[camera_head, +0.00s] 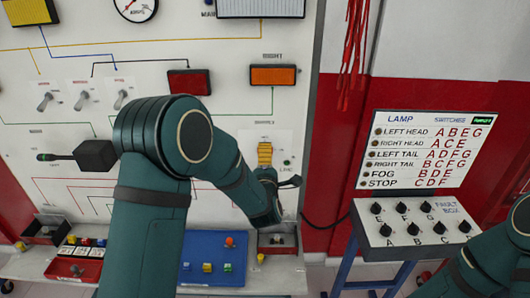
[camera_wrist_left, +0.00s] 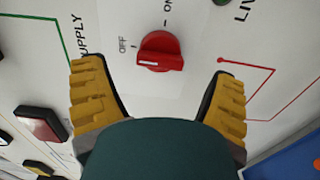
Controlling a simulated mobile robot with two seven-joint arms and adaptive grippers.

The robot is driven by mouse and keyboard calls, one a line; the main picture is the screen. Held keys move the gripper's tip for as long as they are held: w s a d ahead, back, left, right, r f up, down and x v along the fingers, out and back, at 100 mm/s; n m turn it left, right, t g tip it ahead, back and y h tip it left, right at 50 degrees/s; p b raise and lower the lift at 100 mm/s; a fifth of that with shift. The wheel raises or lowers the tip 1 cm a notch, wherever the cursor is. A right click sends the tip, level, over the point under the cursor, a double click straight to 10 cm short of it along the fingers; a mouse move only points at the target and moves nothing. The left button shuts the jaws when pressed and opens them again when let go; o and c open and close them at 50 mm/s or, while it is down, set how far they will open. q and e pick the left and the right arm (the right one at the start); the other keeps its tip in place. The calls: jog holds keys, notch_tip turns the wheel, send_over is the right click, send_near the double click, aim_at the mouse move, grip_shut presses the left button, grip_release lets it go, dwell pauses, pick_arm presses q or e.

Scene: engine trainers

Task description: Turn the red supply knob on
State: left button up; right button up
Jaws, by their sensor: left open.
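The red supply knob (camera_wrist_left: 160,52) is on the white panel in the left wrist view, between the OFF and ON labels. The white line on its face is at its left part, on the OFF side. My left gripper (camera_wrist_left: 157,78) is open, with one yellow finger on each side of the knob, both apart from it. In the head view my left gripper (camera_head: 265,158) is at the panel under the orange RIGHT lamp, and the knob is hidden there. My right arm (camera_head: 490,262) shows at the lower right; its gripper is out of view.
The engine trainer panel (camera_head: 65,110) carries toggle switches (camera_head: 82,100), lamps and meters. A blue tray (camera_head: 215,275) with small coloured parts lies on the ledge below. The fault box (camera_head: 415,228) with black knobs stands at right. Red cables (camera_head: 355,40) hang above it.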

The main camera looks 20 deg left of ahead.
pick_arm(q)
jog(key=shift+x, duration=2.05)
jog(key=c, duration=1.2)
